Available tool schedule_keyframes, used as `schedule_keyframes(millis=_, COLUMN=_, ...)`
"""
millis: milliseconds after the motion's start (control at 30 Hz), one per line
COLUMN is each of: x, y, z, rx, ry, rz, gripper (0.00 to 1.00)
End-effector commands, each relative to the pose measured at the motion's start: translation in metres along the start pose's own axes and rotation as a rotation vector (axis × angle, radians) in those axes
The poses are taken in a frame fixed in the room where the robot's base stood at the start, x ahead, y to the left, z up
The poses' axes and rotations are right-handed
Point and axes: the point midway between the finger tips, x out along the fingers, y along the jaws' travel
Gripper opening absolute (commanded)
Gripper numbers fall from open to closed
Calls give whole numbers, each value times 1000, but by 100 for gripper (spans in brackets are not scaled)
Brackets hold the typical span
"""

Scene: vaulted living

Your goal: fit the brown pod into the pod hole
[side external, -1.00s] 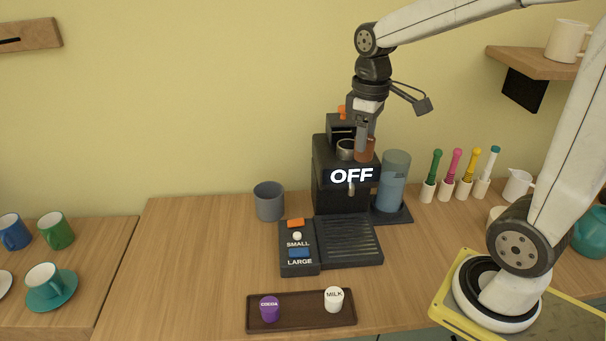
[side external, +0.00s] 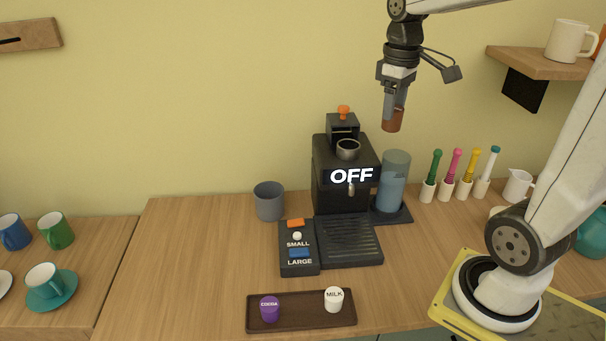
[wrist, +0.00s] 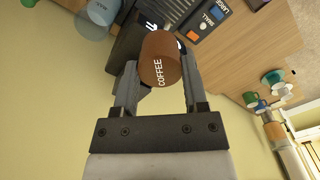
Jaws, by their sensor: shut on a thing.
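The brown pod (side external: 392,120), lettered COFFEE in the wrist view (wrist: 161,60), is between the fingers of my gripper (side external: 394,108), which is shut on it. My gripper holds it in the air, above and to the right of the coffee machine (side external: 335,160). The pod hole (side external: 348,149) is a round metal-rimmed opening on top of the machine and looks empty from the side. The pod is apart from the hole. In the wrist view the pod covers part of the machine, and the hole is hidden.
A water tank (side external: 393,180) stands right of the machine, with several coloured-handled tools (side external: 460,178) beyond. A tray (side external: 315,319) at the front holds a purple cocoa pod (side external: 269,308) and a white milk pod (side external: 334,300). A grey cup (side external: 269,201) stands left. A shelf (side external: 540,64) is upper right.

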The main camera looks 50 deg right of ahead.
Motion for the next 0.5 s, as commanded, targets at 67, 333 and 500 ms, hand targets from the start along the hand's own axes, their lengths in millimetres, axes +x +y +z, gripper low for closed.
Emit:
schedule_keyframes(millis=67, x=5, y=3, z=-9, rx=-1, ry=-2, rz=-1, gripper=2)
schedule_keyframes(millis=333, x=20, y=13, z=-40, rx=-1, ry=-3, rz=-1, gripper=2)
schedule_keyframes(millis=500, x=28, y=20, z=-60, rx=-1, ry=-2, rz=-1, gripper=2)
